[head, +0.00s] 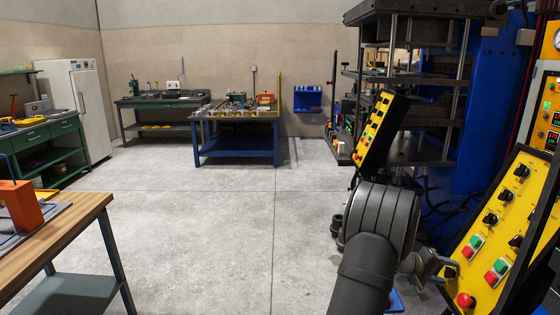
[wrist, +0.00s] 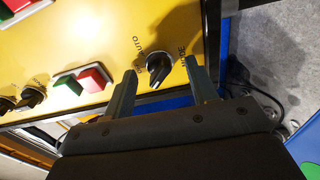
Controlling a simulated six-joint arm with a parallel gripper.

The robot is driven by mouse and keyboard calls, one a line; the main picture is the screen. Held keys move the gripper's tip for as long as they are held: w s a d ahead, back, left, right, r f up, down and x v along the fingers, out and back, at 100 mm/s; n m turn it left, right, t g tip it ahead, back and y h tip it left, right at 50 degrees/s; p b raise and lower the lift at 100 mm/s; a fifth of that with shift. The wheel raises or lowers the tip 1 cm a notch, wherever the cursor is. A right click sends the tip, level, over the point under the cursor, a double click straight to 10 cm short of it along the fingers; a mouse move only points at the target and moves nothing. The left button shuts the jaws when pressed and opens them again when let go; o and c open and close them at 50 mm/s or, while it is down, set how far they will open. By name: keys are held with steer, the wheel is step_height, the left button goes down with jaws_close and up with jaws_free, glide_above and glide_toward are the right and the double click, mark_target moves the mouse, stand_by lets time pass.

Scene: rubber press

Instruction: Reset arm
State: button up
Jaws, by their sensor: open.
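My gripper (wrist: 160,85) is open in the wrist view, with its two fingers apart in front of a yellow control panel (wrist: 60,45). A black rotary knob (wrist: 159,68) sits between the fingertips, with the word AUTO printed beside it. I cannot tell whether either finger touches the knob. In the head view my dark arm reaches toward the yellow control panel (head: 507,215) at the right, and my gripper (head: 445,268) is beside the panel's lower left edge. Nothing is held between the fingers.
A tall press (head: 420,75) with a blue frame stands behind my arm, with a smaller yellow panel (head: 378,125) in front. A wooden-topped bench (head: 75,232) is at the left. A blue workbench (head: 237,140) stands at the back. The grey floor (head: 205,220) between is clear.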

steer(key=m, duration=0.3)
steer(key=shift+m, duration=0.4)
steer(key=shift+m+h, duration=0.3)
steer(key=shift+m, duration=1.7)
steer(key=n, duration=0.4)
steer(key=shift+n, duration=0.3)
steer(key=n, duration=0.4)
steer(key=shift+n, duration=0.4)
steer(key=shift+y, duration=0.4)
